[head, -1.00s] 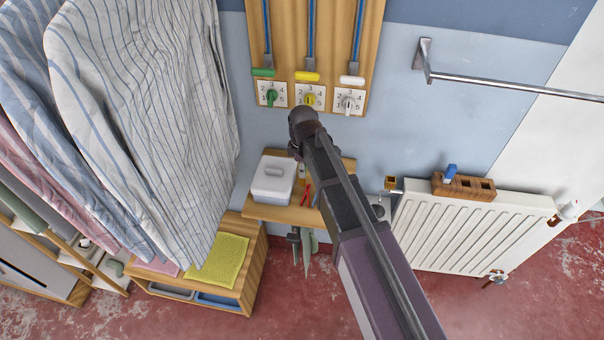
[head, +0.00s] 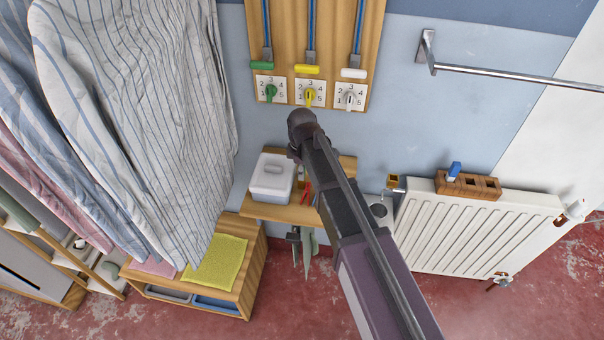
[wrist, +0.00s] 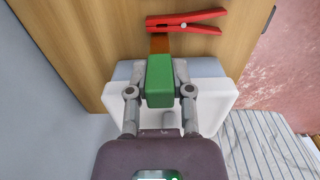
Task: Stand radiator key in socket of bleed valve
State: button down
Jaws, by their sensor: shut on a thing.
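My gripper (wrist: 160,92) is shut on a green block-shaped handle with a short brown shank beyond it, which looks like the radiator key (wrist: 159,80). It is held above the small wooden shelf. In the head view my own wrist and arm hide most of the gripper and the key. The bleed valve (head: 393,181) looks like the small brass square fitting at the upper left corner of the white radiator (head: 470,236), to the right of my gripper and well apart from it. Its socket is too small to make out.
The shelf (head: 287,213) holds a lidded white box (head: 271,180) and red pliers-like tool (wrist: 186,22). A wooden block (head: 467,185) with a blue piece (head: 454,170) sits on the radiator. A towel rail (head: 510,77) juts out above. Striped shirts (head: 130,110) hang at left.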

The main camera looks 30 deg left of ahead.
jog(key=shift+f, duration=0.2)
jog(key=c, duration=0.5)
grip_release()
jog(key=shift+r, duration=0.1)
jog(key=shift+r, duration=0.15)
notch_tip(320, 180, up, 12)
jog(key=p, duration=1.2)
dwell(0.7)
